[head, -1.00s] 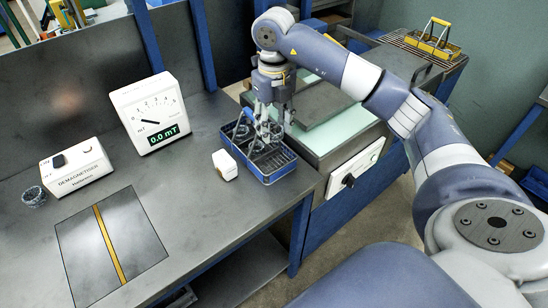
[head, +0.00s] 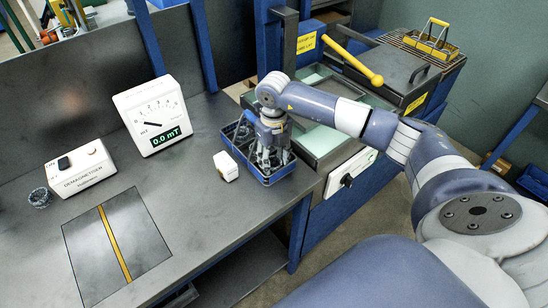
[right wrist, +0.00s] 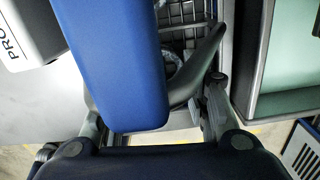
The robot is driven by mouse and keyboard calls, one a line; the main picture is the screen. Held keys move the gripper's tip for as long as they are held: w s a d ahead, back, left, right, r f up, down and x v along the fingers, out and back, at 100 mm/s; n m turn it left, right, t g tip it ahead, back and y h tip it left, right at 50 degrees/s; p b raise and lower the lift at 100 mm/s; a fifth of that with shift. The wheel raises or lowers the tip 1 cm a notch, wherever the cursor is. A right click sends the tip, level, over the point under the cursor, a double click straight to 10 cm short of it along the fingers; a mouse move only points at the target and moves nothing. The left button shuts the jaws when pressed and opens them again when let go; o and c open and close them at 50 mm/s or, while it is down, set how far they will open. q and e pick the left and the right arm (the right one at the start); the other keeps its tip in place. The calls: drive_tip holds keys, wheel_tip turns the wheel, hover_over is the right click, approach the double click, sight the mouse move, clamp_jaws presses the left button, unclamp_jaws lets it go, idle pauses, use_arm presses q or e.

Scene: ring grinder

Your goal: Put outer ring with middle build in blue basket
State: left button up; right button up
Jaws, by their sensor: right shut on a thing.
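The blue basket (head: 263,180), with a wire mesh inside, stands at the right end of the grey workbench. My right gripper (head: 268,162) points down inside the basket and hides much of its interior. It is shut on a ring, which is mostly hidden between the fingers in the head view. In the right wrist view a pale round ring edge (right wrist: 176,62) shows beside the dark curved finger. Wire mesh (right wrist: 180,14) shows behind it, and a large blue surface covers the left finger. I cannot tell whether the ring touches the basket floor. My left gripper is not in view.
A small white box (head: 226,166) stands just left of the basket. The demagnetizer (head: 80,170), a meter reading 0.0 mT (head: 153,113) and a small dark cup (head: 40,198) stand further left. The grinder (head: 335,140) with its yellow-ended lever (head: 352,62) is close on the right.

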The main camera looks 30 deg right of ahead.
drive_tip(key=shift+f, duration=0.1)
drive_tip(key=o, duration=0.8)
drive_tip(key=shift+o, duration=0.2)
drive_tip(key=shift+r, duration=0.45)
wheel_tip(320, 180, up, 11)
drive_tip(key=b, duration=0.3)
drive_tip(key=shift+r, duration=0.2)
drive_tip(key=shift+f, duration=0.1)
